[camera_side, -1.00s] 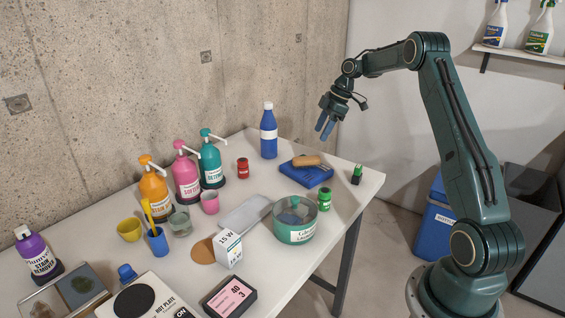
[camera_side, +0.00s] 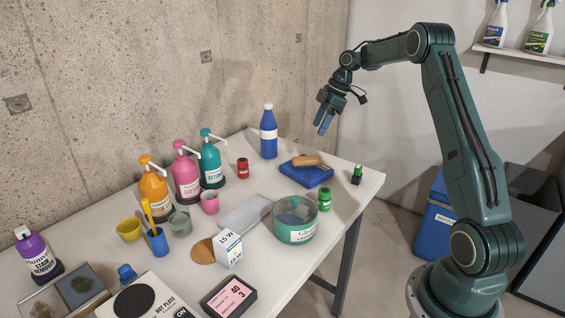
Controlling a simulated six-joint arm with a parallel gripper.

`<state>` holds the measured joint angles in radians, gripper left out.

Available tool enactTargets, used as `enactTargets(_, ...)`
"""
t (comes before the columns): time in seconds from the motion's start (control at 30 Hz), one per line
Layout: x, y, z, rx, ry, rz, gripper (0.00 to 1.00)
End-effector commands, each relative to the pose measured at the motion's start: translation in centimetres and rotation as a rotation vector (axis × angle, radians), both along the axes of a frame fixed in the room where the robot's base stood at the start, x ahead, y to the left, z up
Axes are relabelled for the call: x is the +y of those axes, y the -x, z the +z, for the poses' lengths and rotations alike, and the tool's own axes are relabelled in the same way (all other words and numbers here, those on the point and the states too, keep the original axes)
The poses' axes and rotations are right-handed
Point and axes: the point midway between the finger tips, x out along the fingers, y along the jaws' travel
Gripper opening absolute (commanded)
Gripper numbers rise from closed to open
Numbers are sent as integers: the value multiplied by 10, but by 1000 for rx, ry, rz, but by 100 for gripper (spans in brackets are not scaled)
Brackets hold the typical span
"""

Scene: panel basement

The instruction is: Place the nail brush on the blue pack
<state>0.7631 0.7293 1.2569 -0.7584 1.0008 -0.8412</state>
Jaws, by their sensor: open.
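A brush with a tan wooden back (camera_side: 305,161), which looks like the nail brush, lies on top of the blue pack (camera_side: 294,173) near the back right of the table. The blue pack is flat on the table. My gripper (camera_side: 324,124) is open and empty, in the air above and a little to the right of the brush, clear of it. Nothing hides the brush or the pack from this side.
A blue bottle (camera_side: 268,132) stands behind the pack. A green jar (camera_side: 325,200), a small green-and-black item (camera_side: 357,175) and a green pot (camera_side: 295,232) are nearby. Pump bottles (camera_side: 211,165) line the wall side. A grey flat slab (camera_side: 245,213) lies mid-table.

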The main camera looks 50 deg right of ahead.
Motion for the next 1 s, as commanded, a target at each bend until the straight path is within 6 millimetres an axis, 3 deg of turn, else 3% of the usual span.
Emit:
enactTargets(0.23,56,4,50,10,21,-79,54)
enactTargets(0.47,117,24,93,14,37,-178,54)
enactTargets(0.7,175,60,126,9,45,-283,54)
enactTargets(1.0,235,121,148,-14,44,-413,54)
